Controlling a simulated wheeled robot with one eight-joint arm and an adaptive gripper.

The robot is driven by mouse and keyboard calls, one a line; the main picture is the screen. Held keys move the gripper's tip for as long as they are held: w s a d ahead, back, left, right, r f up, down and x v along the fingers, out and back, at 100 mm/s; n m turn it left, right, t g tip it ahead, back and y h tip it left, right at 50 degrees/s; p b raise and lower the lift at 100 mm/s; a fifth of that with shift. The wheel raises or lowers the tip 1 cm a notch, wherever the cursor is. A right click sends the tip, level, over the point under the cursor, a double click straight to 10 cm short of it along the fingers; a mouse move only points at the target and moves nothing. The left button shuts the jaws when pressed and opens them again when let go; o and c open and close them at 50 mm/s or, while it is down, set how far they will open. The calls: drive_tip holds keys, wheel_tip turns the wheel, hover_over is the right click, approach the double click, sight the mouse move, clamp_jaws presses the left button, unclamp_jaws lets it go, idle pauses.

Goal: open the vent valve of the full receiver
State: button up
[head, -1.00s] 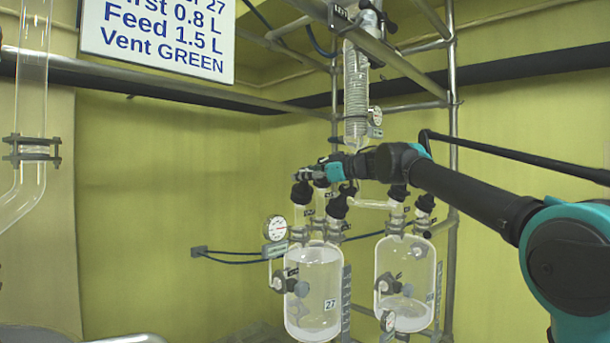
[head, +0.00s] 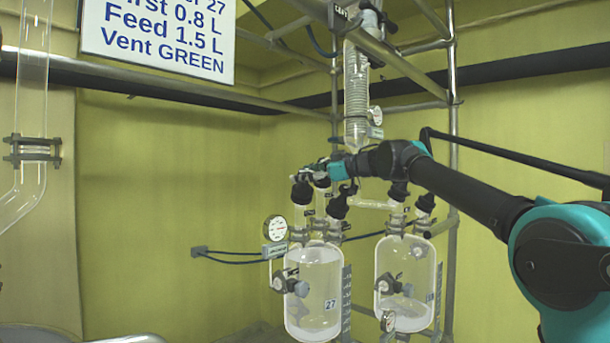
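Two glass receivers hang below the condenser. The left receiver (head: 314,278), labelled 27, holds liquid up to near its top. The right receiver (head: 407,262) shows liquid only low down. Black-capped valves stand on the left receiver's necks: one at the left (head: 302,191), one at the right (head: 337,207), and one partly covered between them. More black-capped valves (head: 425,203) stand on the right receiver. My gripper (head: 313,171) is at the tops of the left receiver's valves. Its fingers are small and dark, so contact and opening cannot be told.
A white sign (head: 158,38) reads "Vent GREEN". The glass condenser (head: 356,90) and metal frame poles (head: 453,130) rise close behind my arm.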

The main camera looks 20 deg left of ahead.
drive_tip(key=shift+d, duration=0.15)
drive_tip(key=v, duration=1.1)
drive_tip(key=shift+s+d, duration=0.15)
drive_tip(key=shift+d, duration=0.2)
drive_tip(key=shift+r, duration=0.1)
